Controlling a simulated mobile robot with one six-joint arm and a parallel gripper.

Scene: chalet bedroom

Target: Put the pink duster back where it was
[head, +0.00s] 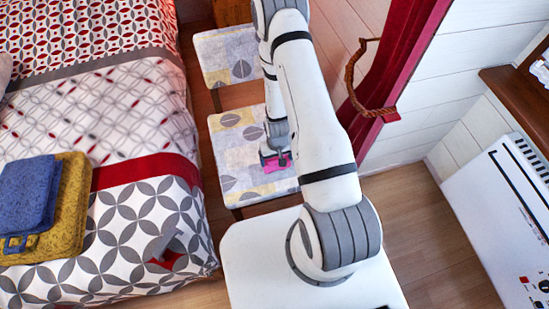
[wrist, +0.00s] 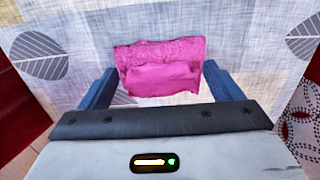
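The pink duster (head: 275,164) lies on the nearer patterned seat (head: 236,132), close to its right side. In the wrist view the duster (wrist: 160,68) is a crumpled, folded pink cloth on the grey and white leaf-print fabric (wrist: 75,35). My gripper (head: 273,157) is low over the seat, right at the duster. In the wrist view its two blue fingers (wrist: 159,80) are wide apart, one on each side of the duster. I see no clear squeeze on the cloth; whether the fingers touch its edges is hard to tell.
A second patterned seat (head: 225,50) stands behind. The bed (head: 110,190) is at the left, with folded blue (head: 28,195) and mustard (head: 65,215) towels. A red curtain (head: 395,70) with a rope tie hangs at the right. A white heater (head: 500,215) stands far right.

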